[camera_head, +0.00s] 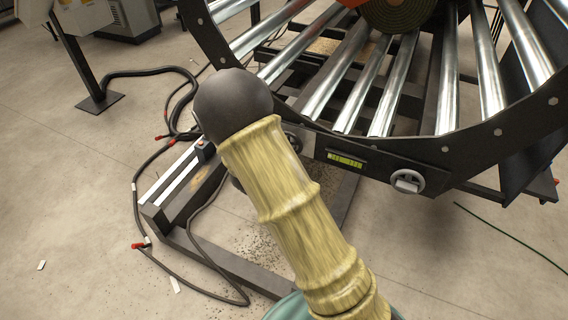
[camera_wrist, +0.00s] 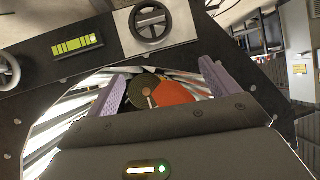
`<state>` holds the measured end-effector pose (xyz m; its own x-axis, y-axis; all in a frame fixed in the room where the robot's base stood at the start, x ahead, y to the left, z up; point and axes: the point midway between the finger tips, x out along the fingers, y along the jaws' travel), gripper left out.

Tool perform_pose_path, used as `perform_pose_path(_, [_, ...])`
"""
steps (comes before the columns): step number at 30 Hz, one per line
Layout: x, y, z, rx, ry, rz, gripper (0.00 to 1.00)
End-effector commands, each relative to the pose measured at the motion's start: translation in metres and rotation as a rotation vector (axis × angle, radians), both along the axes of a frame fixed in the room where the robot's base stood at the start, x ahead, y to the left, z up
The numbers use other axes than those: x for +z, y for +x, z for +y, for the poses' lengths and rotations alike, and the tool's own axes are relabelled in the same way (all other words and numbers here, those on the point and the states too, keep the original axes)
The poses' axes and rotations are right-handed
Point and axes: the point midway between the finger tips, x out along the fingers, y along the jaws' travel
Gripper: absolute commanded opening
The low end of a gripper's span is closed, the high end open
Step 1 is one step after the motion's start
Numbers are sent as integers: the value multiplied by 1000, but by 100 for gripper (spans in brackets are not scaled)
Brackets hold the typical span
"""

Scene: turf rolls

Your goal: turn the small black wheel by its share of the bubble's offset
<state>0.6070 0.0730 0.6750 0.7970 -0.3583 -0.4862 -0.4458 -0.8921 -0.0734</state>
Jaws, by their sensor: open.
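A black handwheel (camera_wrist: 150,25) sits on a pale plate at the top of the wrist view. A second wheel (camera_wrist: 8,70) is cut off at the left edge. Between them is a yellow-green level vial (camera_wrist: 77,45) with dark marks; its bubble is too small to make out. In the head view the level (camera_head: 346,160) sits between a dark wheel (camera_head: 292,142), partly behind my arm, and a paler-looking wheel (camera_head: 407,182). My gripper (camera_wrist: 163,72) is open, its two purple fingers apart with nothing between them, below the wheel in the wrist view. The head view hides it.
A dark frame (camera_head: 446,149) carries shiny rollers (camera_head: 352,75), with a green-brown turf roll (camera_head: 395,14) at the top. Black hoses (camera_head: 140,215) and a low beam (camera_head: 220,262) lie on the floor at left. A thin cable (camera_head: 510,235) crosses open floor at right.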

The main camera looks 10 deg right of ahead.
Motion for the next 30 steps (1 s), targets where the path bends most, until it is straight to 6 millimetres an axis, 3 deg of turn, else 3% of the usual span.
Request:
perform_pose_path(1, [-32,3,4,-14,-28,-30,87])
perform_pose_path(9, [-107,10,17,-112,-192,-232,87])
perform_pose_path(13, [-133,7,24,-151,-267,-324,87])
perform_pose_path(18, [-144,2,30,-177,-322,-392,87])
perform_pose_path(30, [-141,3,29,-181,-327,-399,87])
